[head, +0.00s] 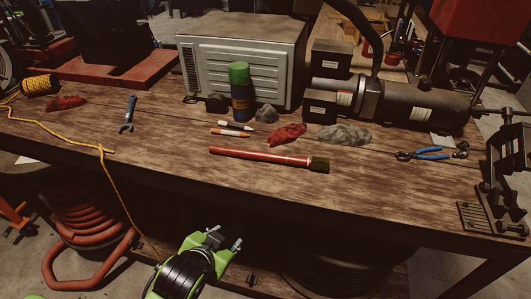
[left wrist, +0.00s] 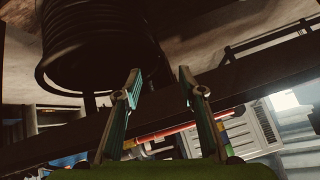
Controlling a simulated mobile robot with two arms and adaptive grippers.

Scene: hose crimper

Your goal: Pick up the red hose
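A straight red hose (head: 255,154) with a dark end piece (head: 319,164) lies flat on the wooden workbench (head: 110,180), near its middle. My left gripper (head: 226,237), green with a black wrist, is in front of and below the bench's front edge, apart from the hose. In the left wrist view its two fingers (left wrist: 160,74) stand well apart with nothing between them. The red hose (left wrist: 168,131) shows beyond them, partly hidden by a finger. My right gripper is in neither view.
Red rags (head: 288,133), grey rags (head: 344,135), two markers (head: 230,133) and a spray can (head: 240,92) lie or stand behind the hose. Blue pliers (head: 433,154) lie to the right. A yellow rope (head: 60,133) hangs over the front edge. Coiled red hose (head: 85,205) is below left.

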